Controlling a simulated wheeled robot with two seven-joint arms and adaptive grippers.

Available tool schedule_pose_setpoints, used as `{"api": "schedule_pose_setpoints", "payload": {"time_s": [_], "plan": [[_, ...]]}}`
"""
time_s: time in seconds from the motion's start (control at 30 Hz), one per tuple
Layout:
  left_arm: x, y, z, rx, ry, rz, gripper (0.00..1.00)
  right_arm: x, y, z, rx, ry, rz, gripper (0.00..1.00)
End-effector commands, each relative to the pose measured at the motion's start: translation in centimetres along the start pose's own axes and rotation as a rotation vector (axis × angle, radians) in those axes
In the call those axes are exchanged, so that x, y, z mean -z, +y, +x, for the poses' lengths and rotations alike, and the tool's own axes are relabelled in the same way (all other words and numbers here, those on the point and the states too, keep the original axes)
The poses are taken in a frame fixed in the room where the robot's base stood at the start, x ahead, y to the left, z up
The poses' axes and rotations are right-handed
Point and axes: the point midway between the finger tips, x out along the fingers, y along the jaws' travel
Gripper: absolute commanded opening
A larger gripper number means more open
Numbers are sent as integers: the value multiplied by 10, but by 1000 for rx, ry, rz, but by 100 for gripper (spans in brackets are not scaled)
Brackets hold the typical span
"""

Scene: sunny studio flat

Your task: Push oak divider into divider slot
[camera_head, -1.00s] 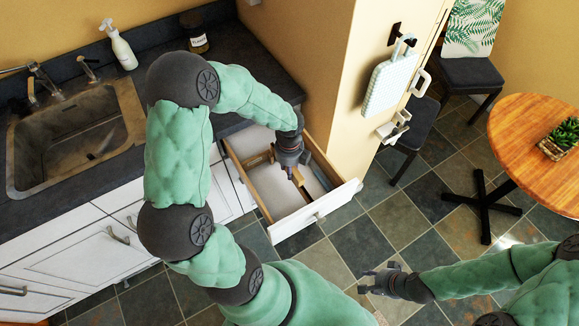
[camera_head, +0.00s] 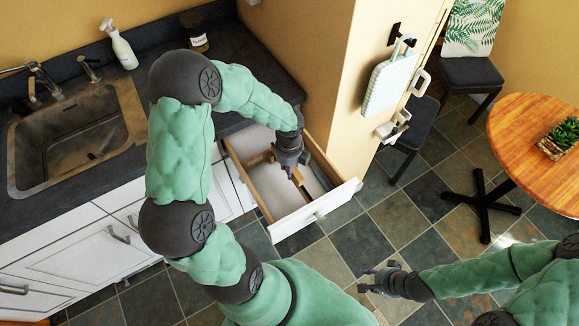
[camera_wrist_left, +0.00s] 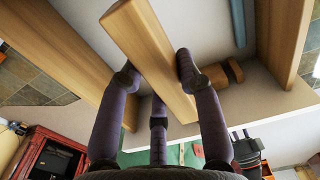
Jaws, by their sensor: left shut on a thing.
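The oak divider (camera_wrist_left: 150,55) is a flat light-wood bar, held between the fingers of my left gripper (camera_wrist_left: 157,68) in the left wrist view. In the head view, my left gripper (camera_head: 297,176) points down inside the open white drawer (camera_head: 282,205), and it largely hides the divider. A small wooden block (camera_wrist_left: 215,76) lies on the drawer floor beside the divider. I cannot make out the divider slot clearly, nor whether the divider touches it. My right gripper (camera_head: 374,281) is open and empty, above the floor tiles outside the drawer.
A blue-grey strip (camera_wrist_left: 239,22) lies in the drawer, near its right side. A cream cabinet wall (camera_head: 345,130) stands close to the drawer's right side. The dark counter (camera_head: 225,120) runs behind. A round wooden table (camera_head: 525,130) stands at far right.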

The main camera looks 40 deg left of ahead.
Motion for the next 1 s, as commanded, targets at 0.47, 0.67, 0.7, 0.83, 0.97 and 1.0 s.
{"api": "schedule_pose_setpoints", "payload": {"time_s": [0.47,0.67,0.7,0.83,0.97,1.0], "plan": [[0,0,6,0,0,0,3,0,1,3,0,0,0,40],[0,0,10,0,0,1,3,0,2,4,0,0,0,40],[0,0,11,0,0,1,3,0,2,5,0,0,0,40],[0,0,11,0,0,1,3,0,2,5,0,0,0,40],[0,0,11,0,0,1,3,0,2,5,0,0,0,40],[0,0,11,0,0,1,3,0,2,5,0,0,0,40]]}}
